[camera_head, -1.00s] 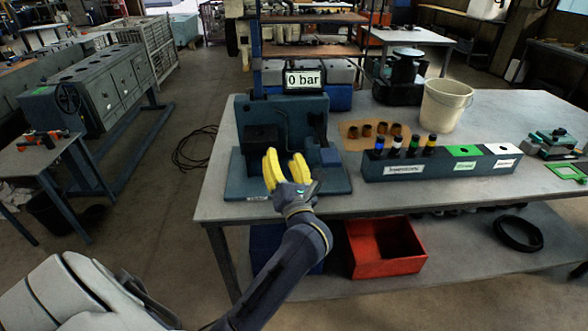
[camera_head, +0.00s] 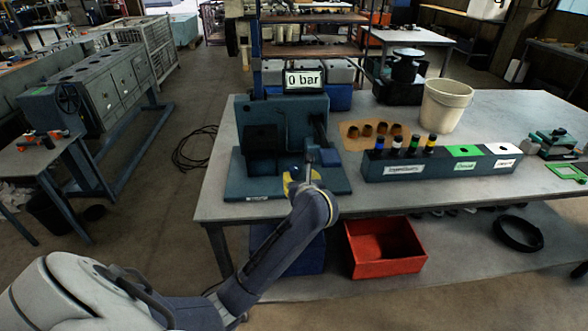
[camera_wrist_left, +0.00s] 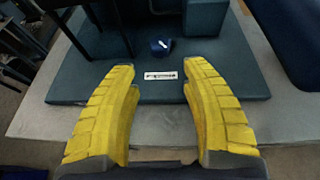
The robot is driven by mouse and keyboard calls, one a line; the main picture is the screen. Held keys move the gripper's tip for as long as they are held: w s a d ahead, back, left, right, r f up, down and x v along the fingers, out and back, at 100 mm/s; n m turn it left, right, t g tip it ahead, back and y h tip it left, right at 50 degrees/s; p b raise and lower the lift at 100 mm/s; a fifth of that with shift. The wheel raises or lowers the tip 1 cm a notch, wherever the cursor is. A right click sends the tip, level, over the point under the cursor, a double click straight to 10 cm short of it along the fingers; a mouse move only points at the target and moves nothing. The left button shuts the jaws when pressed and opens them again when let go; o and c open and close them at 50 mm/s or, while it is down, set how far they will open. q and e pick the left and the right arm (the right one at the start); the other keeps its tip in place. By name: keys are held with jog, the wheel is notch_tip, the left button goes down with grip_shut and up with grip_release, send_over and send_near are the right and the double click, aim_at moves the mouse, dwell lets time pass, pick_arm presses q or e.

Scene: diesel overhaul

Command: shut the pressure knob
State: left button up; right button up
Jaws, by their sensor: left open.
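The blue test stand (camera_head: 240,178) is on the near left of the workbench, with a display (camera_head: 304,79) reading "0 bar". In the left wrist view, a small dark blue knob with a white mark (camera_wrist_left: 161,47), likely the pressure knob, sits on the stand's base plate (camera_wrist_left: 225,75) behind a white label (camera_wrist_left: 160,76). My left gripper (camera_wrist_left: 157,82) is open and empty, its yellow fingers apart, on the near side of the knob and not touching it. In the head view the left gripper (camera_head: 292,182) is mostly hidden by its own wrist, and the knob is hidden.
A rack of coloured-top injectors (camera_head: 440,169) stands right of the test stand. A white bucket (camera_head: 445,105) and a tan mat with small brown parts (camera_head: 356,142) are behind it. A red bin (camera_head: 383,265) is below the bench top.

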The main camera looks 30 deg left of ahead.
aim_at(294, 169)
pick_arm(q)
jog(key=x, duration=1.2)
jog(key=shift+w+a+f, duration=0.1)
jog(key=shift+a, duration=0.05)
jog(key=shift+c, duration=0.5)
jog(key=c, duration=0.8)
